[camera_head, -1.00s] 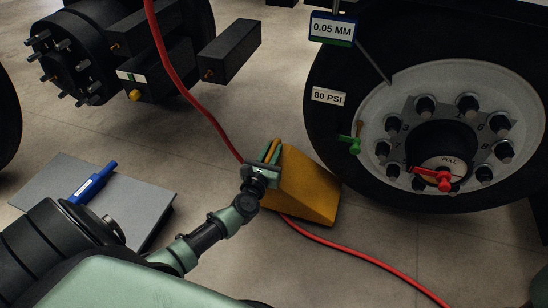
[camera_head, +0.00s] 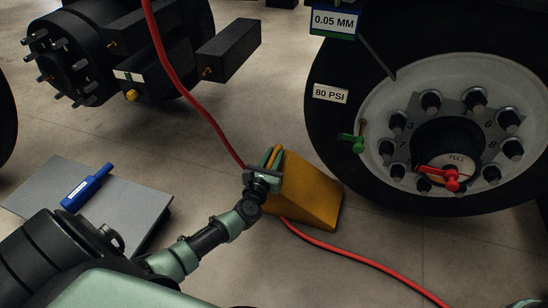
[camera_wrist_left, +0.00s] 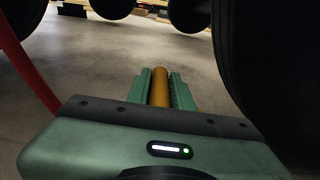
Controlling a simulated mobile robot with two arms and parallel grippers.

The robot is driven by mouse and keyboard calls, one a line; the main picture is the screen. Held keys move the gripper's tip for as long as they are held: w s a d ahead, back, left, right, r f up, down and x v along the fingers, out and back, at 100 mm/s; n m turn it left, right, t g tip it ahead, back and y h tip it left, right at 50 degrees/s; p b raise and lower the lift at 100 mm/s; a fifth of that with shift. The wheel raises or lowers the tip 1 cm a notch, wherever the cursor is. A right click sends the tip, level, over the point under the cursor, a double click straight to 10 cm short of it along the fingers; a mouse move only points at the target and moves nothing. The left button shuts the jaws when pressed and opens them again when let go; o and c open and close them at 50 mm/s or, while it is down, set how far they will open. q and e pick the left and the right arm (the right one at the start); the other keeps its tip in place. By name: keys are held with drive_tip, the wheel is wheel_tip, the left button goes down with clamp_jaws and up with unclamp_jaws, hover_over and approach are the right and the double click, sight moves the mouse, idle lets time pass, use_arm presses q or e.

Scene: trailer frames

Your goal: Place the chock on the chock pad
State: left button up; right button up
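The chock (camera_head: 308,188) is a yellow-orange wedge on the floor in front of the right wheel. My left gripper (camera_head: 272,158) is at its raised left end, with its green fingers on either side of the chock's bar-like handle. In the left wrist view the fingers (camera_wrist_left: 161,92) lie close against both sides of the handle (camera_wrist_left: 160,88). A flat grey slab (camera_head: 135,205) on the floor at left looks like the chock pad. My right gripper is not in view.
A blue marker-like tool (camera_head: 88,187) lies on the slab. A red hose (camera_head: 350,258) runs across the floor, passing behind my left gripper and beside the chock. The large wheel (camera_head: 400,150) stands close to the right. A bare hub (camera_head: 75,55) is at upper left. Floor between slab and chock is mostly clear.

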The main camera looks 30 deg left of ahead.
use_arm(q)
drive_tip(key=o, duration=0.4)
drive_tip(key=shift+s, duration=0.1)
